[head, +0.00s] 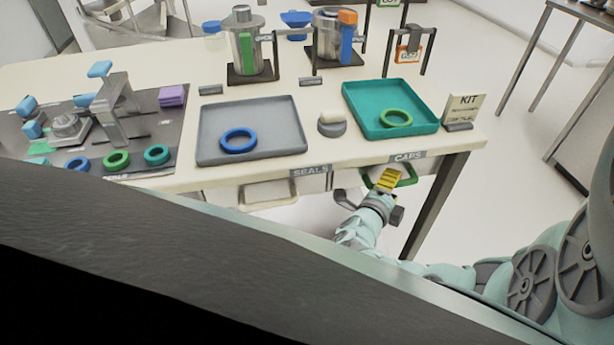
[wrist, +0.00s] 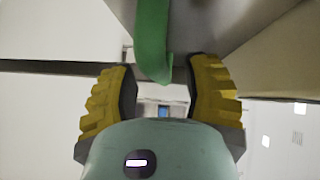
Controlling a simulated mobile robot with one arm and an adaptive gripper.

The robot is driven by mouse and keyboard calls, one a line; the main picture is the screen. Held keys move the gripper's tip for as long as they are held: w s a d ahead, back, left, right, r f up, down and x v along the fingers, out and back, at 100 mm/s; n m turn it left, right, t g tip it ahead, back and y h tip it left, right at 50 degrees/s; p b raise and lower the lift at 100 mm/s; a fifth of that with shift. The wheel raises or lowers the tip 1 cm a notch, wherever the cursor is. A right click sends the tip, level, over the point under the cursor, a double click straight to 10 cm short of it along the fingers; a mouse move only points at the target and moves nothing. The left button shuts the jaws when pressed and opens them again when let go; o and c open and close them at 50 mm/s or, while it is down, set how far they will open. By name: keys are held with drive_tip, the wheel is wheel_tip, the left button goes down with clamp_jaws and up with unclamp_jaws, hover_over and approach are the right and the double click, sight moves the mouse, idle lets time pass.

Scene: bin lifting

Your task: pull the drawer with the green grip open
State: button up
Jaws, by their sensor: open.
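The drawer with the green grip (head: 408,178) is under the right part of the table, below the label CAPS (head: 407,156). My gripper (head: 385,183) is at the green grip, its yellow finger pad overlapping it in the head view. In the wrist view the green grip (wrist: 152,45) comes down between the two yellow-padded fingers of my gripper (wrist: 163,85). The fingers stand apart, with visible room on both sides of the grip. The drawer front is partly hidden behind the gripper, and I cannot tell any gap there.
A second drawer with a pale grip (head: 268,194) is to the left, under the label SEALS (head: 309,172). Above, the table (head: 325,155) bears a grey tray (head: 270,112) and a teal tray (head: 370,97). A dark table leg (head: 432,205) stands right of my gripper.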

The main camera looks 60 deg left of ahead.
drive_tip(key=shift+w+a+f, duration=0.1)
drive_tip(key=shift+w+a, duration=0.1)
drive_tip(key=shift+w, duration=0.45)
drive_tip(key=shift+o, duration=0.3)
drive_tip(key=shift+s, duration=0.1)
clamp_jaws()
